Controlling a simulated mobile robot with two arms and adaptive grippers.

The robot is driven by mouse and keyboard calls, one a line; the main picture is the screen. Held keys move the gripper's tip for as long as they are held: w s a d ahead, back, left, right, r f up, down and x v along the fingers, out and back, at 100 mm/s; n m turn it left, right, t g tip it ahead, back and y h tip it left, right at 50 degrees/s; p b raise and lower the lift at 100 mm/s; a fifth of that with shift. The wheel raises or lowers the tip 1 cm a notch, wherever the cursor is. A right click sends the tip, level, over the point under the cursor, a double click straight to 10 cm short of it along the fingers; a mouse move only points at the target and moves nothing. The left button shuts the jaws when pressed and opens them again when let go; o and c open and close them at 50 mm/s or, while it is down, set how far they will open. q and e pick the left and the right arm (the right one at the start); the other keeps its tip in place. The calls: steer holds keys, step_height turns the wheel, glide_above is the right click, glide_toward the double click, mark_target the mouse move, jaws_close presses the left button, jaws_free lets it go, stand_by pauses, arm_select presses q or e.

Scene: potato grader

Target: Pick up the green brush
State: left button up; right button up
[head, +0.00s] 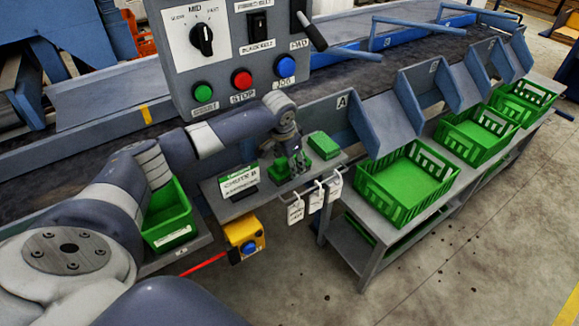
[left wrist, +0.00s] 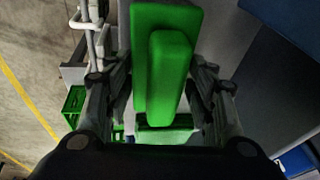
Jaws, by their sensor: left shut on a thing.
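The green brush (left wrist: 168,75) is a block with a narrower raised ridge, between the fingers of my left gripper (left wrist: 162,90) in the left wrist view. In the head view my left gripper (head: 297,162) points down over the small grey shelf (head: 268,198), shut on the brush, whose green side (head: 278,170) shows beside the fingers. I cannot tell whether the brush still touches the shelf. Another green block (head: 323,145) lies on the shelf just right of the gripper. My right gripper is not in view.
A chute sign (head: 238,181) stands left of the gripper. White tags (head: 315,197) hang from the shelf's front rail. The control panel (head: 240,55) rises behind. Green crates (head: 408,185) stand on a bench to the right; a green bin (head: 168,215) is below my arm.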

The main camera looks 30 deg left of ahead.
arm_select(q)
steer(key=shift+d+r, duration=0.1)
steer(key=shift+r, duration=0.05)
steer(key=shift+d+r+b, duration=0.1)
steer(key=shift+r+b, duration=0.1)
steer(key=shift+b, duration=0.1)
steer(key=v, duration=0.3)
steer(key=w+v, duration=0.1)
steer(key=v, duration=0.2)
steer(key=shift+w+d+r+b, duration=0.15)
steer(key=shift+d+r+b, duration=0.1)
steer(key=shift+b, duration=0.15)
steer(key=s+d+b, duration=0.1)
steer(key=s+d, duration=0.2)
steer(key=d, duration=0.5)
steer(key=s+d+b, duration=0.1)
steer(key=s+d, duration=0.3)
steer(key=d, duration=0.5)
steer(key=shift+s+d, duration=0.15)
steer(key=shift+d, duration=0.05)
